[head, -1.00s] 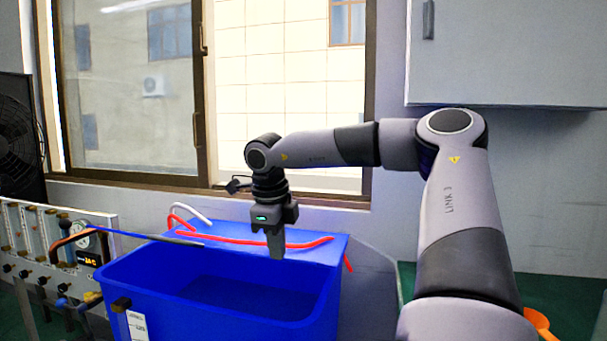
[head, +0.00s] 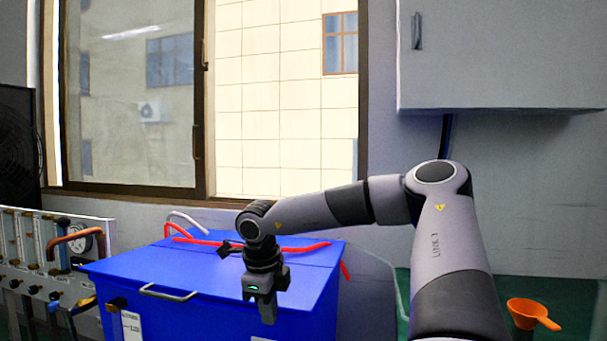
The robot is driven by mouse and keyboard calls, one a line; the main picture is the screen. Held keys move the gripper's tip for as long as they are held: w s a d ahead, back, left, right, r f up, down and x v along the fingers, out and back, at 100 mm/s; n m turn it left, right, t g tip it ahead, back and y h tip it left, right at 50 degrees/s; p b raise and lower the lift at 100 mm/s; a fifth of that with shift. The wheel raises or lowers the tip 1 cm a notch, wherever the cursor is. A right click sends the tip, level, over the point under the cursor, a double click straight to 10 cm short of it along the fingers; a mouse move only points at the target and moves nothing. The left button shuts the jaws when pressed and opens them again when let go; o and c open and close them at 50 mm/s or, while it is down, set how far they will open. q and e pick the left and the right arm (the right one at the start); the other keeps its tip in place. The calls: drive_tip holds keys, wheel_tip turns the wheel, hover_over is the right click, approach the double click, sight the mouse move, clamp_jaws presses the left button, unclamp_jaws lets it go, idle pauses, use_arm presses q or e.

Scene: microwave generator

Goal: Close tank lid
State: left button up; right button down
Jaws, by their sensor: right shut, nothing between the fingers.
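The blue tank (head: 180,326) stands in front of the window. Its blue lid (head: 215,268) lies flat across the top opening, and the inside of the tank is hidden. A metal handle (head: 168,293) is on the lid's front left part. My right gripper (head: 268,317) points down over the front right part of the lid, shut and empty. I cannot tell whether its fingertips touch the lid. My left gripper is not in view.
Red tubes (head: 250,244) and a white tube (head: 188,222) run along the tank's back. A panel with gauges and valves (head: 50,260) stands at the left. An orange funnel (head: 532,313) is at the lower right. A wall cabinet (head: 500,55) hangs at the upper right.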

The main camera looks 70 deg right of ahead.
drive_tip(key=shift+f, duration=0.2)
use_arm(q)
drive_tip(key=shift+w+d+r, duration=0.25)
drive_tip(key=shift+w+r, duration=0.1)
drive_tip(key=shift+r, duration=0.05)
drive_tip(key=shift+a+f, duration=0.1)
use_arm(e)
drive_tip(key=shift+r, duration=0.1)
